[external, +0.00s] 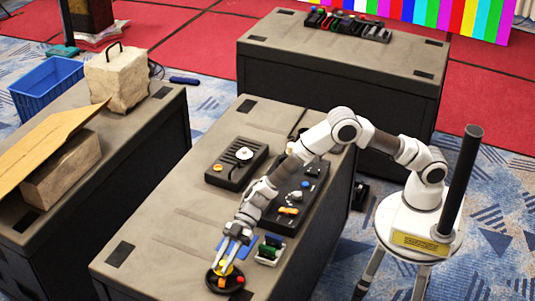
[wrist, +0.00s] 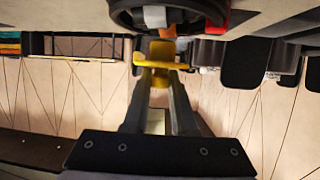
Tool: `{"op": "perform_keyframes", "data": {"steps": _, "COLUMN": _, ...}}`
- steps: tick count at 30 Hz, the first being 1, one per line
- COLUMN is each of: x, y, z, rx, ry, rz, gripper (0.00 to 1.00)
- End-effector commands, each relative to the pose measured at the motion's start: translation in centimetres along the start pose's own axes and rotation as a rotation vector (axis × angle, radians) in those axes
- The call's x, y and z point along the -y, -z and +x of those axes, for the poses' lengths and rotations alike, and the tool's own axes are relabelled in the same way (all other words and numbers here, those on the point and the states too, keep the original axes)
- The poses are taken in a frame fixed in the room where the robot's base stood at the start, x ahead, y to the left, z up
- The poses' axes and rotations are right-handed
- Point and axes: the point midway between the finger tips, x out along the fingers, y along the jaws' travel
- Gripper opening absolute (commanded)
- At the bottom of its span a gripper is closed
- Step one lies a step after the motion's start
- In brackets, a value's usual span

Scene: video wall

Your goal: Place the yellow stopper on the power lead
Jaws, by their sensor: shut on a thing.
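The yellow stopper (external: 227,269) is between the fingertips of my gripper (external: 227,261), at the near end of the middle case. In the wrist view the fingers (wrist: 160,72) are shut on the yellow stopper (wrist: 160,50). A round black coil, which looks like the power lead (external: 214,285), lies on the case top right below the stopper, with orange and red parts on it. In the wrist view the black coil (wrist: 126,16) is just beyond the stopper. I cannot tell whether stopper and lead touch.
A small tray with green items (external: 268,252) and a blue flat piece (external: 248,240) lie close beside my gripper. A black device with a white knob (external: 235,165) and a black panel (external: 300,188) are farther up the case. The case's left part is clear.

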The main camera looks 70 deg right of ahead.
Motion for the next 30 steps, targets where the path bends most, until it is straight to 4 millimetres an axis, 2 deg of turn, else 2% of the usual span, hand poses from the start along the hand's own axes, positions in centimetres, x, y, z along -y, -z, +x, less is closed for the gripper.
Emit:
{"op": "perform_keyframes", "data": {"steps": 1, "x": 0.0, "y": -0.7, "z": 0.3, "rx": 0.000, "ry": 0.000, "rz": 0.000, "gripper": 0.00}}
{"op": "perform_keyframes", "data": {"steps": 12, "x": 0.0, "y": -1.0, "z": 0.4, "rx": -0.001, "ry": 0.000, "rz": 0.000, "gripper": 0.00}}
{"op": "perform_keyframes", "data": {"steps": 13, "x": 0.0, "y": -1.0, "z": 0.4, "rx": -0.001, "ry": 0.000, "rz": 0.000, "gripper": 0.27}}
{"op": "perform_keyframes", "data": {"steps": 18, "x": 0.0, "y": -0.9, "z": 0.4, "rx": -0.001, "ry": 0.000, "rz": -0.001, "gripper": 0.55}}
{"op": "perform_keyframes", "data": {"steps": 28, "x": 0.0, "y": -0.5, "z": 0.2, "rx": -0.002, "ry": 0.000, "rz": -0.002, "gripper": 0.55}}
{"op": "perform_keyframes", "data": {"steps": 30, "x": -0.1, "y": -0.4, "z": -0.6, "rx": -0.001, "ry": -0.001, "rz": 0.000, "gripper": 0.55}}
